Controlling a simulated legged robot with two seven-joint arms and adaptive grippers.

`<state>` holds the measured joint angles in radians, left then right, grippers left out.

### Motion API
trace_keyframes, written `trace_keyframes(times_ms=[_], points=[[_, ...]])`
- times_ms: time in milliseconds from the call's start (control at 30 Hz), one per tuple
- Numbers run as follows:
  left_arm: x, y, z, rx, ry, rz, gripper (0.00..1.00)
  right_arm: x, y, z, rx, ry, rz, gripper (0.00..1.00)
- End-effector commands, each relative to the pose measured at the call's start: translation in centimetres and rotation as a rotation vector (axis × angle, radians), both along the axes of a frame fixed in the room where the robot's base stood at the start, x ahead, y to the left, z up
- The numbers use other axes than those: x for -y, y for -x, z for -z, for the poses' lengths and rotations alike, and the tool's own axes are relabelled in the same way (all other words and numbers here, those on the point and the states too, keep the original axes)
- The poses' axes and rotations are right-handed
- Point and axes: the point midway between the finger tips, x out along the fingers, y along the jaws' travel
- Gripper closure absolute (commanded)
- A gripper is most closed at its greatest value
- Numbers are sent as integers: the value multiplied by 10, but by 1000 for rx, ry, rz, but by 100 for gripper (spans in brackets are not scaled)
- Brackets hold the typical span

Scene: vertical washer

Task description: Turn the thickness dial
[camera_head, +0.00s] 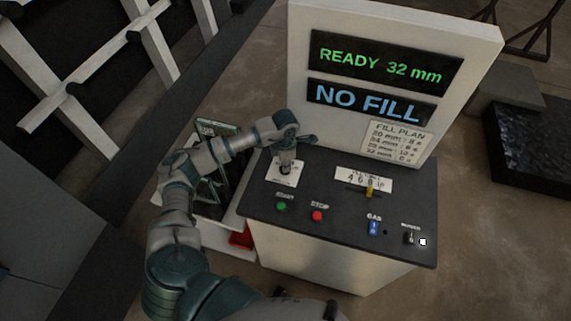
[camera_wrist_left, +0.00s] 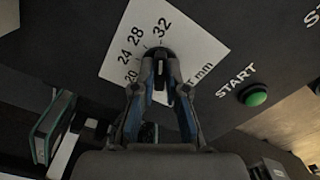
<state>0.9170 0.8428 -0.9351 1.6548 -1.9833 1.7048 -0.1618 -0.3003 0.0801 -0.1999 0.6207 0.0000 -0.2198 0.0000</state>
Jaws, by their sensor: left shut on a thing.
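The thickness dial is a black knob (camera_wrist_left: 159,70) on a white card (camera_wrist_left: 190,45) marked 20, 24, 28, 32 and "mm". The card also shows at the console's back left in the head view (camera_head: 277,178). My left gripper (camera_wrist_left: 160,85) points down at the dial, its two fingers closed on either side of the knob. It hides most of the dial in the head view (camera_head: 286,167). The knob's far end lies near the 32 mark. The upper display (camera_head: 375,63) reads "READY 32 mm"; the lower display (camera_head: 366,101) reads "NO FILL". My right gripper is not in view.
The dark console top (camera_head: 330,220) also carries a green START button (camera_head: 282,206), a red STOP button (camera_head: 317,216), a slider with a yellow handle (camera_head: 370,187), a blue GAS switch (camera_head: 374,227) and another small switch (camera_head: 409,237). Glass panes (camera_head: 217,130) stand left of the console.

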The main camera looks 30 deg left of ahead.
Motion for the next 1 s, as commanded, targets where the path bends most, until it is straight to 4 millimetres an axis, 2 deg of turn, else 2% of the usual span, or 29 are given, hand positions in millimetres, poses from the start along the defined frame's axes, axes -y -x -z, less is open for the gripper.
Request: trace_keyframes(times_ms=[267, 1000], points=[[-1, 1, 1, -2, -4, -94, 100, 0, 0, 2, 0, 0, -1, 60], [-2, 2, 2, -5, -7, -613, 100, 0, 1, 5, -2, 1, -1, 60]])
